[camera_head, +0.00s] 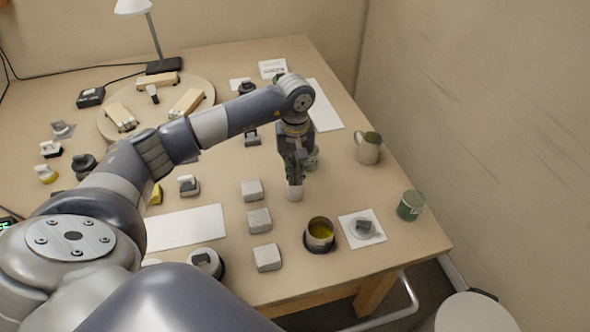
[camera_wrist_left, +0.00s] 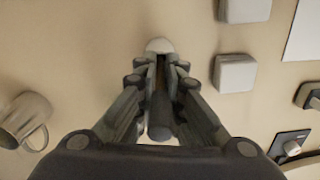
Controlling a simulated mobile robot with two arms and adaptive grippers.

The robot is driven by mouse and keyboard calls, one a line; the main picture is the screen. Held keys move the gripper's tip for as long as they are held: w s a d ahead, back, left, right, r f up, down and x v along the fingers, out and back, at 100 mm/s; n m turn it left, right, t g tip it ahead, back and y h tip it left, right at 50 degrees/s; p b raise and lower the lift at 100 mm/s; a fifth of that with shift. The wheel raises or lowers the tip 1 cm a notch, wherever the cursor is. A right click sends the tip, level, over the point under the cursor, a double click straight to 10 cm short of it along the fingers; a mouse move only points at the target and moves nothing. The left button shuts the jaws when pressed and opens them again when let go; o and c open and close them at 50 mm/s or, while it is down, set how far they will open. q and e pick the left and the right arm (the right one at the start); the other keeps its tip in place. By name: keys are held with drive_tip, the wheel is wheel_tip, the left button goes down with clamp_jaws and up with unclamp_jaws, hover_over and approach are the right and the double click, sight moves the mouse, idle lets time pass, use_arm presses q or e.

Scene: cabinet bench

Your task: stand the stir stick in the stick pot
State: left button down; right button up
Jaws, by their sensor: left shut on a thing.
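My left gripper (camera_head: 293,178) points down over the right part of the bench. Its fingers (camera_wrist_left: 160,68) are closed in the left wrist view. A small pale, round-ended thing (camera_head: 295,191) shows at the fingertips; it also shows in the left wrist view (camera_wrist_left: 159,45). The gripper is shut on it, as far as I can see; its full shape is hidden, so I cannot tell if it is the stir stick. A dark round pot (camera_head: 320,236) with a yellow inside stands nearer, to the right of the gripper; I cannot tell if it is the stick pot. My right gripper is not in view.
Pale blocks (camera_head: 259,220) stand in a row on the left. A metal mug (camera_head: 368,150), a green cup (camera_head: 411,205) and a white square with a small dish (camera_head: 362,228) are to the right.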

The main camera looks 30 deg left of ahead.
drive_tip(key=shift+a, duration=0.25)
use_arm(q)
drive_tip(key=shift+f, duration=0.1)
drive_tip(key=c, duration=1.7)
unclamp_jaws()
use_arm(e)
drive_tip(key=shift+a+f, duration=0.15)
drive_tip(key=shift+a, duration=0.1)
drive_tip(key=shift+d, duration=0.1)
use_arm(q)
drive_tip(key=shift+r, duration=0.25)
drive_tip(key=shift+w+r, duration=0.1)
drive_tip(key=shift+r, duration=0.25)
wheel_tip(320, 180, up, 11)
drive_tip(key=shift+r+b, duration=0.1)
drive_tip(key=shift+b, duration=0.65)
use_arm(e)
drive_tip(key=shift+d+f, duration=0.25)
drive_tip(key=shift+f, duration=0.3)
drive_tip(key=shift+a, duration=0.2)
